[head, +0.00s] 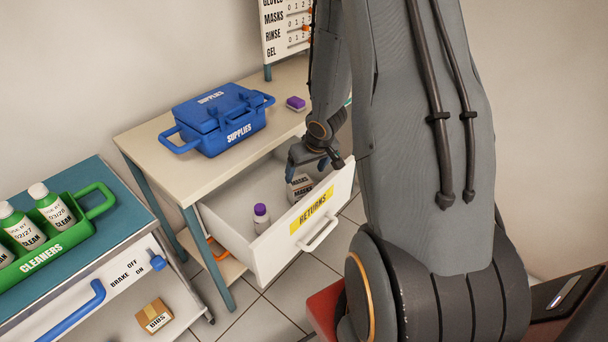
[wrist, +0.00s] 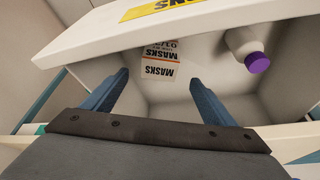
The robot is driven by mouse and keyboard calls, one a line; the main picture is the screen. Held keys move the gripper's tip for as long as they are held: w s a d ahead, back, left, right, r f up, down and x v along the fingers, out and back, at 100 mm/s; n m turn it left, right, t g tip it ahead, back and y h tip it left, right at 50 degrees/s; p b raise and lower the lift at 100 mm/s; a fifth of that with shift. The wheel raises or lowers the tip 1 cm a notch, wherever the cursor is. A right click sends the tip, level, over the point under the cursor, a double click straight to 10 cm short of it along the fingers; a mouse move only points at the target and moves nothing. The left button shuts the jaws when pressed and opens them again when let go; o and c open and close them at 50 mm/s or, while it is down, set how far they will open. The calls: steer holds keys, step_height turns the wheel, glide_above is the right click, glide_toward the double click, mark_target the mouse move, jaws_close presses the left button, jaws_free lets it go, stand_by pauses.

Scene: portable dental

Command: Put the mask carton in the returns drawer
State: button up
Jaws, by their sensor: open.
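The mask carton (head: 301,187) is a small white box lettered MASKS. It is inside the open returns drawer (head: 270,252), close to the drawer's front panel. It also shows in the wrist view (wrist: 159,68), beyond and between my fingertips, with a gap on both sides. My gripper (head: 308,160) is over the drawer, just above the carton, and points down into it. In the wrist view its two blue fingers (wrist: 159,82) are spread, with nothing between them. Whether the carton touches the drawer floor is partly hidden.
A white bottle with a purple cap (head: 261,218) stands in the drawer beside the carton. A cart with a green cleaners caddy (head: 62,240) stands at left.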

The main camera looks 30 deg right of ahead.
steer(key=s+a+r+g, duration=0.4)
steer(key=s+a+r, duration=1.2)
steer(key=s+a, duration=0.1)
steer(key=shift+s+a+n, duration=0.2)
steer(key=shift+s+n, duration=0.1)
steer(key=shift+s, duration=0.4)
